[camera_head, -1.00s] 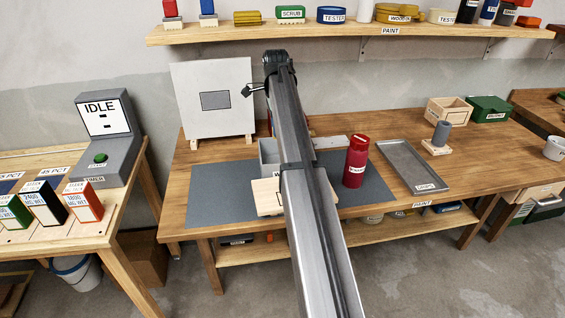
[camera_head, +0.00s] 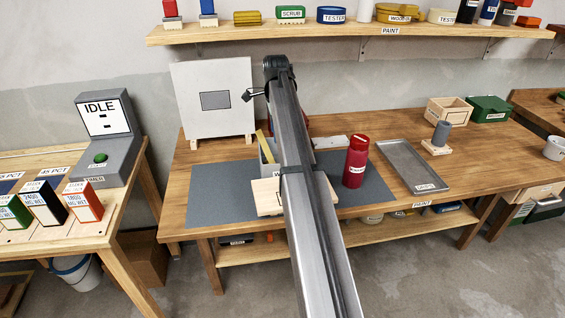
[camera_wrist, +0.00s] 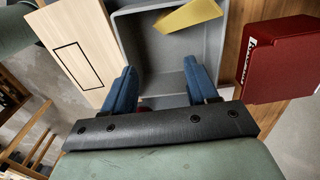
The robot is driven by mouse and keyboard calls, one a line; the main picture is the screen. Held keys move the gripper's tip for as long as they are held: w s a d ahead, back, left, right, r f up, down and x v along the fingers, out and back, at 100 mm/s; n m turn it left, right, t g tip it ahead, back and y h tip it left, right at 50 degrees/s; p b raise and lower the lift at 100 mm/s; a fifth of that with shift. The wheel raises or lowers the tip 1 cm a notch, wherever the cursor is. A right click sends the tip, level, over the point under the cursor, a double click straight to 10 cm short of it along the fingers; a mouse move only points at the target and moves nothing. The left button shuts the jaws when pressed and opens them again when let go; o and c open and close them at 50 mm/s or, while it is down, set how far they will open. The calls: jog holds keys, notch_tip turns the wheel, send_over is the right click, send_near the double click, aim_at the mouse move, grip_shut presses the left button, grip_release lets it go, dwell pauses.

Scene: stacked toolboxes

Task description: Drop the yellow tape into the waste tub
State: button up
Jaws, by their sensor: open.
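The yellow tape (camera_head: 264,147) shows as a slanted yellow strip at the left part of the grey waste tub (camera_head: 268,171), reaching above its rim. In the wrist view the yellow tape (camera_wrist: 188,15) lies across the far part of the tub's opening, apart from my fingers. I cannot tell whether it rests on the rim or inside. My gripper (camera_wrist: 160,70) is open, with its blue fingers apart over the near side of the tub (camera_wrist: 152,58) and nothing held between them. In the head view my arm hides the gripper and part of the tub.
A pale wooden block (camera_wrist: 75,48) and a dark red box (camera_wrist: 280,60) flank the tub in the wrist view. A red bottle (camera_head: 355,162) stands right of my arm on the dark mat (camera_head: 218,190). A grey tray (camera_head: 412,163) lies farther right.

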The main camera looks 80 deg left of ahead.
jog(key=shift+r, duration=0.1)
notch_tip(320, 180, up, 14)
dwell(0.5)
jog(key=shift+f, duration=0.2)
